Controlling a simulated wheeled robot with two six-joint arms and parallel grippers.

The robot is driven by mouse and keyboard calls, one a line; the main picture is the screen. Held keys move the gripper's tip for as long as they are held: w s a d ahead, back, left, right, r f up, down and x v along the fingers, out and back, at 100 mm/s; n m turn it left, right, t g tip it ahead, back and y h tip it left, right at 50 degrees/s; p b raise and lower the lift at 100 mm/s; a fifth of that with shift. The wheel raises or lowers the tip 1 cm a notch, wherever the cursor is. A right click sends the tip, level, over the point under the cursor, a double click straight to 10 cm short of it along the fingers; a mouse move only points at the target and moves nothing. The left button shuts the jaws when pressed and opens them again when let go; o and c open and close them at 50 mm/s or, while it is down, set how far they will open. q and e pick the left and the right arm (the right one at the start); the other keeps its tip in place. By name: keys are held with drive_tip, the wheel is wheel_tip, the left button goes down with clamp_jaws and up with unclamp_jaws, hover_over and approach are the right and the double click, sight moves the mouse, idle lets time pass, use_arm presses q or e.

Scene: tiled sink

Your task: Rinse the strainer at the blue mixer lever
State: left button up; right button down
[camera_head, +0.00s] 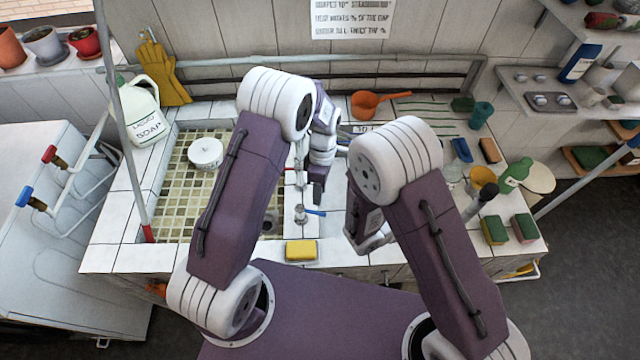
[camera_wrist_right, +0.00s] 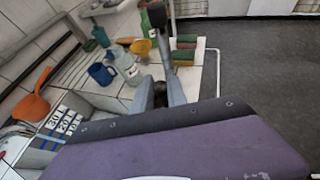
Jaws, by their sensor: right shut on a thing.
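The blue mixer lever (camera_head: 316,212) sticks out to the right from a small chrome tap (camera_head: 300,214) at the front of the sink divider. My left gripper (camera_head: 318,193) points down just behind and above this lever; I cannot tell whether its jaws are apart. In the right wrist view my right gripper (camera_wrist_right: 172,92) is shut on a grey shaft with a black end (camera_wrist_right: 157,15). This black end also shows in the head view (camera_head: 488,196), right of my arm. I cannot tell whether it belongs to the strainer; no strainer bowl is visible. My right arm hides part of the right side.
The left basin (camera_head: 178,190) is tiled and holds a round white object (camera_head: 205,152). A yellow sponge (camera_head: 301,250) lies on the front edge. An orange scoop (camera_head: 367,103), blue mug (camera_head: 461,150), green bottle (camera_head: 516,174) and more sponges (camera_head: 494,231) crowd the right counter.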

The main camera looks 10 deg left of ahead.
use_arm(q)
drive_tip(key=shift+w+r+b, duration=0.15)
drive_tip(key=shift+w+r, duration=0.1)
drive_tip(key=shift+r, duration=0.9)
drive_tip(key=shift+w+r+b, duration=0.15)
drive_tip(key=shift+w+r, duration=0.05)
drive_tip(key=shift+r, duration=0.9)
